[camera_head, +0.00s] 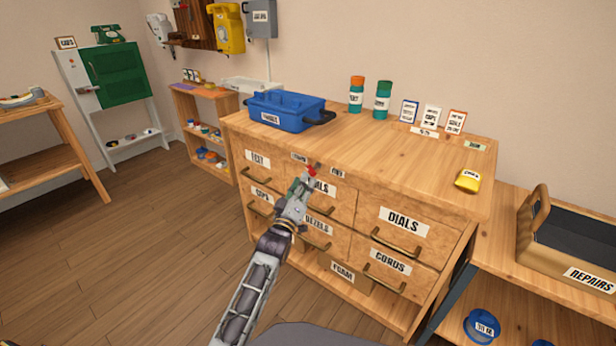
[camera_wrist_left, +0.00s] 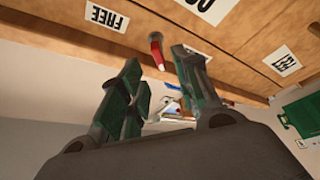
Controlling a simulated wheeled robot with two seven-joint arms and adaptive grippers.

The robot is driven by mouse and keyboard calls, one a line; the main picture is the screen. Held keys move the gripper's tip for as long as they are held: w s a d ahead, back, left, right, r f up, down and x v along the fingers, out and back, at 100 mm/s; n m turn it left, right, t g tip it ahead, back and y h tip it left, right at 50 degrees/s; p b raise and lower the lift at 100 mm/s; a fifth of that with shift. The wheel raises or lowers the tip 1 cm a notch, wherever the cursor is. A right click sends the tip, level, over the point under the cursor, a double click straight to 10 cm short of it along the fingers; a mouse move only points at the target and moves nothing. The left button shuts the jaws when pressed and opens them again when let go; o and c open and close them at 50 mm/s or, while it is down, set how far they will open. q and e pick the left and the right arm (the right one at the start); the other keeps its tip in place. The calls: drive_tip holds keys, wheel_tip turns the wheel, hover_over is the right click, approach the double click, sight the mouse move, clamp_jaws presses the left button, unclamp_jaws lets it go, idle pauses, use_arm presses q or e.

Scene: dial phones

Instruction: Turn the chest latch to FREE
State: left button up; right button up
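The chest latch (camera_head: 311,170) is a small red lever with a pale tip on the front of the wooden chest (camera_head: 430,158), just under its top edge. It also shows in the left wrist view (camera_wrist_left: 156,48). A FREE label (camera_wrist_left: 107,17) sits to one side of it, upside down in that view. My left gripper (camera_head: 306,180) is at the chest front by the latch. In the left wrist view its two green-padded fingers (camera_wrist_left: 158,66) are apart, with the latch in line with the gap between them. I cannot tell whether they touch it. My right gripper is out of view.
Labelled drawers with protruding handles (camera_head: 397,244) surround the latch. On the chest top stand a blue toolbox (camera_head: 288,108), two bottles (camera_head: 383,98), small cards and a yellow object (camera_head: 467,181). A bench with a REPAIRS tray (camera_head: 590,280) is at right. Floor at left is clear.

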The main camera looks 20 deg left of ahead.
sight(309, 172)
use_arm(q)
drive_tip(key=shift+b+x, duration=0.4)
drive_tip(key=shift+x, duration=0.95)
drive_tip(key=shift+w+r, duration=0.1)
drive_tip(key=shift+w, duration=0.45)
drive_tip(key=shift+w+r+b, duration=0.1)
drive_tip(key=shift+w+b, duration=0.2)
drive_tip(key=shift+w, duration=0.15)
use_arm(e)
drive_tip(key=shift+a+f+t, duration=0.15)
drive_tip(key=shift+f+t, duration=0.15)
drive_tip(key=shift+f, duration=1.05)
use_arm(q)
clamp_jaws()
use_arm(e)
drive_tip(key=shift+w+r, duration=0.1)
